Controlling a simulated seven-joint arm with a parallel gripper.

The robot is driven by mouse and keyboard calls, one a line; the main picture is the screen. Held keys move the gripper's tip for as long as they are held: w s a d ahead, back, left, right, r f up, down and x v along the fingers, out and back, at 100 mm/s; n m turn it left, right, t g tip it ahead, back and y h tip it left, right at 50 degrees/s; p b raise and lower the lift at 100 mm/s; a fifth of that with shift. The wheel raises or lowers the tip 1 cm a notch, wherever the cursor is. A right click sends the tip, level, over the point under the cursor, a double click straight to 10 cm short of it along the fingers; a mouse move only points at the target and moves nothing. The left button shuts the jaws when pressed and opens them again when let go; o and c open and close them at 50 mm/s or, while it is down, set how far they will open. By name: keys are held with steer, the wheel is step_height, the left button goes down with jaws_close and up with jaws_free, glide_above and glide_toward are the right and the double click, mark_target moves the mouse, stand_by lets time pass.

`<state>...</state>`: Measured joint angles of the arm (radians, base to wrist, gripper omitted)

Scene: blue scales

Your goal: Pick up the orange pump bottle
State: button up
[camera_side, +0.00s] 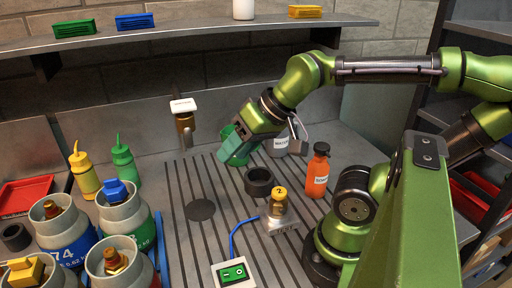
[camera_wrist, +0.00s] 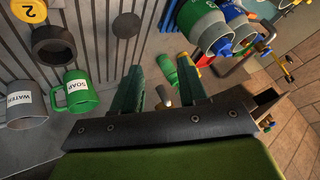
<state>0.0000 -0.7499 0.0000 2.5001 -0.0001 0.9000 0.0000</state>
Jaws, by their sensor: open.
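The orange bottle (camera_side: 317,174) stands upright on the right of the bench in the side view, with a dark cap and a white label. I cannot make out a pump spout on it. My gripper (camera_side: 226,150) is well to its left and higher, with a clear gap between them. In the side view its fingers overlap a green mug (camera_side: 240,158). The wrist view shows my gripper (camera_wrist: 158,82) with its two green fingers apart and no orange bottle between them. The orange bottle does not show in the wrist view.
A black ring (camera_side: 259,182) and a yellow-topped weight on a scale (camera_side: 279,222) stand near the bottle. A grey mug (camera_side: 278,145) is behind. My own arm base stands right of the bottle. Gas cylinders (camera_side: 66,232), yellow (camera_side: 83,172) and green (camera_side: 124,164) spouted bottles stand left.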

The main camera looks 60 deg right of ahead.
steer(key=o, duration=0.9)
steer(key=shift+o, duration=0.2)
